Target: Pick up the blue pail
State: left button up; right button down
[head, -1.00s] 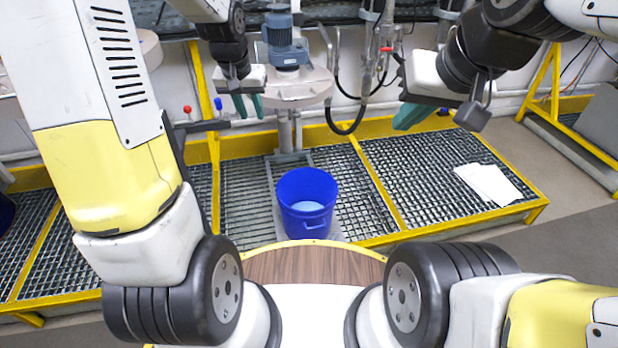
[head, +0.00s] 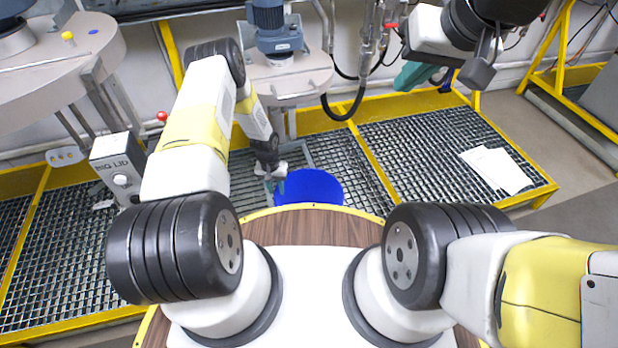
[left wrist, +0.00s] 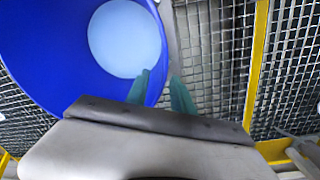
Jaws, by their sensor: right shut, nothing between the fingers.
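The blue pail (head: 318,188) stands beyond the wooden rim of my base, its near part hidden by that rim. In the left wrist view the pail (left wrist: 50,55) fills the upper left, with a pale blue round area inside it. My left gripper (head: 274,185) is at the pail's left edge. In the left wrist view its two green fingers (left wrist: 160,82) are apart, one over the inside of the pail and one outside, with the rim between them. I cannot tell whether they touch it. My right gripper (head: 415,75) is shut and empty, raised at upper right, away from the pail.
The metal grating (head: 430,150) has a yellow frame. A drum agitator with a blue motor (head: 272,28) stands behind the pail. White papers (head: 497,170) lie on the grating at right. A control box (head: 118,168) stands at left.

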aim_at(279, 200)
pick_arm(q)
notch_tip(279, 200, down, 8)
jog(key=shift+s+d+f, duration=0.1)
jog(key=shift+d+f, duration=0.05)
dwell(0.3)
grip_shut()
dwell(1.3)
